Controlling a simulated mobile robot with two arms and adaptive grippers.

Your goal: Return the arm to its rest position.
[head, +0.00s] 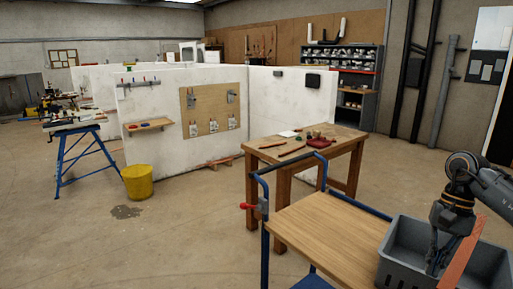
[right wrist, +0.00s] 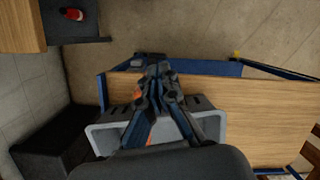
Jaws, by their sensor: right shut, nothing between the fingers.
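My right gripper (head: 436,262) points down over the grey crate (head: 393,262) at the right edge of the head view. In the right wrist view the same gripper (right wrist: 158,74) has its fingers together with nothing between them. The grey crate (right wrist: 103,137) lies behind the fingers there. A long orange piece (head: 464,252) leans up out of the crate beside the gripper; small orange patches also show around the fingers in the wrist view. The crate's inside is mostly hidden by my arm and gripper. My left gripper is in neither view.
The crate stands on a blue-framed trolley (head: 325,228) with a wooden top. A wooden workbench (head: 345,146) with tools stands behind it. White partition walls (head: 160,110), a yellow bucket (head: 137,182) and a blue trestle (head: 78,155) are further left. The floor at front left is clear.

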